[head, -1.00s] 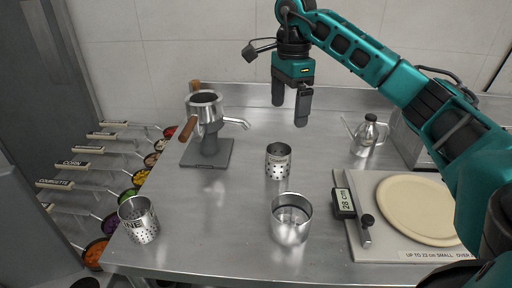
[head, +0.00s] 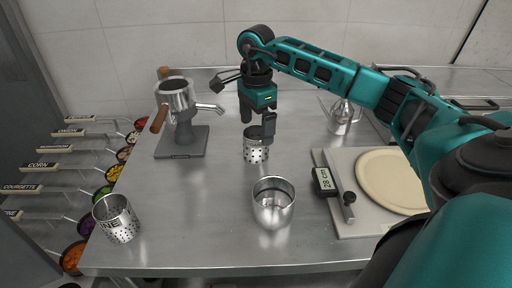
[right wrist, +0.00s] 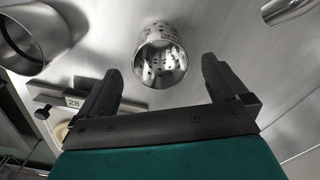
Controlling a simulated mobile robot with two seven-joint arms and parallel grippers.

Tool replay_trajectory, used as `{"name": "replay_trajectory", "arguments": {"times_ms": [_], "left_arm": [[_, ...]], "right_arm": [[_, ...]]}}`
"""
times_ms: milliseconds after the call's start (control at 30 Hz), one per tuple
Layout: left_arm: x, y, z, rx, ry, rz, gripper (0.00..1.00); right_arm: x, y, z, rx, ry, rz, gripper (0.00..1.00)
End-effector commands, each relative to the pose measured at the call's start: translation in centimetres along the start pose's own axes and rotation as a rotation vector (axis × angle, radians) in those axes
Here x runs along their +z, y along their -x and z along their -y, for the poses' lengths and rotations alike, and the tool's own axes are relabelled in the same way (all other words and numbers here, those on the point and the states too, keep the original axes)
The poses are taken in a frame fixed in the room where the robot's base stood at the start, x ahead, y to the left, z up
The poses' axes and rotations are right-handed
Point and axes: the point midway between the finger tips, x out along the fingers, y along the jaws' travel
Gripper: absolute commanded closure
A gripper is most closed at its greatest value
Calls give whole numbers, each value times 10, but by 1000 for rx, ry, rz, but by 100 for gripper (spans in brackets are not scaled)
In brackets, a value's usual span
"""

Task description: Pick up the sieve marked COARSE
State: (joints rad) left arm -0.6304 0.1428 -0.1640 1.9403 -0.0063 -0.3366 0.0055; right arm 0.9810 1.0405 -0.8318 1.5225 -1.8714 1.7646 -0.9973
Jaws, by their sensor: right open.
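A perforated steel sieve (head: 256,148) stands upright near the middle of the table. Its label is mostly hidden by my gripper now, so I cannot read it here. My right gripper (head: 257,120) is open and empty above it, one finger overlapping its rim in the head view. In the right wrist view the sieve (right wrist: 161,58) lies beyond the open fingertips (right wrist: 160,85), roughly between them and apart from both. A second perforated sieve (head: 117,220), with letters ending in "INE", stands at the table's front left. My left gripper is not in view.
A plain steel pot (head: 273,203) stands in front of the middle sieve. A mill with wooden handles (head: 178,105) is behind left, and a steel can (head: 343,118) behind right. A board (head: 350,222) with a pale disc and a "28 cm" tag lies right.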

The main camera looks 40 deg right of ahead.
Motion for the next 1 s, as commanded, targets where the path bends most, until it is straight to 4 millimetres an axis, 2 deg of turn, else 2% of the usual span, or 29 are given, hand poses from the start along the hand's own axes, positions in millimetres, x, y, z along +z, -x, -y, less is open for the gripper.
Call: {"name": "replay_trajectory", "arguments": {"times_ms": [33, 167, 433, 1000], "left_arm": [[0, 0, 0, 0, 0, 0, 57], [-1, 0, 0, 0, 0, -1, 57], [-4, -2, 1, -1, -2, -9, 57], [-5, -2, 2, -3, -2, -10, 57]], "right_arm": [[0, -8, 0, 2, 0, 0, 0], [0, -20, 0, 0, 0, 0, 0], [0, -22, 0, -1, 0, 0, 1], [0, -21, 0, -1, 0, 0, 56]]}}
